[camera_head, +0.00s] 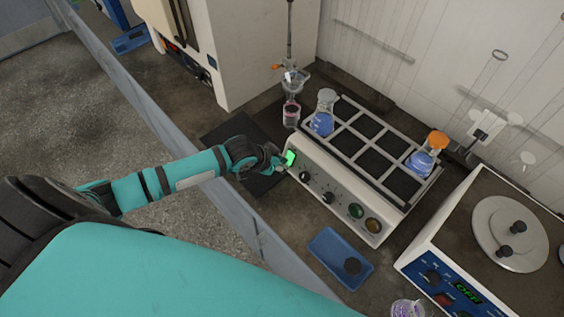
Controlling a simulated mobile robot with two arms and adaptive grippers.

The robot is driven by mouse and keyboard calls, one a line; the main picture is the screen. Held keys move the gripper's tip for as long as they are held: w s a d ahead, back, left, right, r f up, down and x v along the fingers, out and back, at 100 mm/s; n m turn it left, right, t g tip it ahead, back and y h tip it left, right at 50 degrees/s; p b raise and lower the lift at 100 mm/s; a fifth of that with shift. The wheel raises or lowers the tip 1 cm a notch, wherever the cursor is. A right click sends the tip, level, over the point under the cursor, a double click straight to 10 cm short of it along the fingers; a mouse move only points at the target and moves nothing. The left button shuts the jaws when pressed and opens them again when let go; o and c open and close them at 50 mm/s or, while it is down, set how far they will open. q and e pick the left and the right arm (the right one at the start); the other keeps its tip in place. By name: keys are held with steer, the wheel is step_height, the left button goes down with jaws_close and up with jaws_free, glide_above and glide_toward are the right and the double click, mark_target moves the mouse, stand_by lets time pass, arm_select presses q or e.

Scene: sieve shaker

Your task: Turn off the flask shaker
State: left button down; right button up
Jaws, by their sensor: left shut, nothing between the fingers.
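The flask shaker (320,207) is a white box in the middle of the view, with a metal rack (391,188) on top. A flask with blue liquid (323,120) stands at the rack's far left corner, and an orange-capped flask with blue liquid (421,160) at its right end. The front panel has a lit green switch (290,157) at the left end, then several knobs (328,197). My left gripper (281,163) is shut and empty, with its fingertips right at the green switch; I cannot tell whether they touch. My right gripper is not in view.
A blue tray (335,246) lies in front of the shaker. A device with a round plate and a green "OFF" display (467,293) stands at the right. A glass funnel assembly (292,90) stands behind my gripper, near a large white cabinet (255,50). A dark mat (228,128) lies under my arm.

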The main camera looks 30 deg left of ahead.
arm_select(q)
steer(key=shift+w+f, duration=0.2)
steer(key=shift+w+d+f+t+b, duration=0.1)
steer(key=shift+d+f+t+b, duration=0.05)
steer(key=shift+f+t+b, duration=0.7)
steer(key=shift+r+h, duration=0.3)
steer(key=shift+r, duration=0.1)
steer(key=shift+w, duration=0.1)
steer(key=shift+r, duration=0.1)
steer(key=shift+w+r+p, duration=0.15)
steer(key=shift+r+p, duration=0.45)
steer(key=shift+p, duration=0.2)
steer(key=shift+r+p, duration=0.2)
steer(key=shift+p, duration=0.1)
